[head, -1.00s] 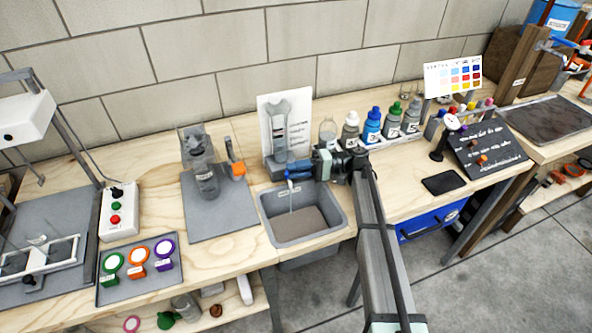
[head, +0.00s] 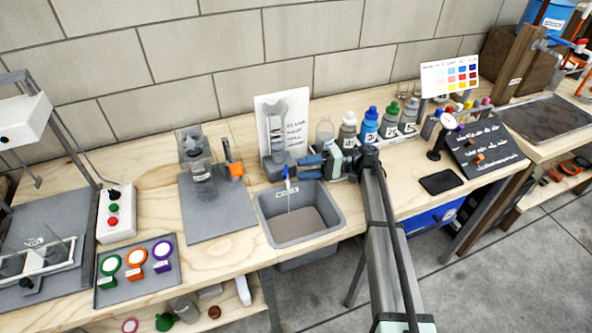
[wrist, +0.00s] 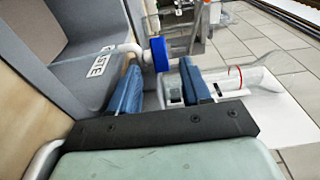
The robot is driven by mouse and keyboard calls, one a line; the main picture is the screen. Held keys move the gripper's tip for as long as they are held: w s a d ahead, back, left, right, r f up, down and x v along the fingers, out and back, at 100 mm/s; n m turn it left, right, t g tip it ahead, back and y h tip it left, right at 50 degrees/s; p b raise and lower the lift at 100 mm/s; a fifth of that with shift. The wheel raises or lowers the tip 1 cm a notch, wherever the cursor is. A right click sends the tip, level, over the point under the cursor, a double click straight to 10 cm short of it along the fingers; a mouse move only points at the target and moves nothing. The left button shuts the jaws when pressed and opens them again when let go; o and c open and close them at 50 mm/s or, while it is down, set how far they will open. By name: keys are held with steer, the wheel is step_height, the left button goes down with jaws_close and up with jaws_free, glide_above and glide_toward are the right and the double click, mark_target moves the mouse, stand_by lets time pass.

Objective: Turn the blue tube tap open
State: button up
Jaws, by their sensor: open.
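The blue tap handle (head: 287,173) stands roughly upright above the back of the grey basin (head: 266,222). A thin pale vertical line shows beneath it; I cannot tell whether it is water. My gripper (head: 308,168) is just right of the handle, its blue fingers pointing left. In the wrist view, the handle (wrist: 160,53) shows as a blue block on a white tube, just beyond the gap between the fingertips (wrist: 162,72). The fingers are apart and hold nothing. The basin (wrist: 62,85) lies left of them, with a label ending in "STE".
An upright picture board (head: 295,112) and a grey block (head: 280,166) stand behind the basin. Several bottles, including a blue-capped one (head: 369,127), stand right of it. A grey mat (head: 222,218) with a glass device lies to the left. The basin's inside is clear.

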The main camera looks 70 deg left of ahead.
steer(key=w, duration=0.5)
steer(key=w+d, duration=0.1)
steer(key=w, duration=0.1)
steer(key=shift+w, duration=0.4)
steer(key=shift+c, duration=0.3)
steer(key=shift+s, duration=0.15)
steer(key=shift+c, duration=0.6)
steer(key=s+r+m+t+h, duration=0.15)
steer(key=s+t, duration=0.35)
steer(key=s, duration=0.5)
steer(key=m+t+y, duration=0.3)
steer(key=t, duration=1.2)
glide_toward(285, 170)
steer(key=x, duration=0.8)
steer(key=shift+w+a+f, duration=0.1)
steer(key=shift+w+f, duration=0.05)
steer(key=shift+f, duration=0.15)
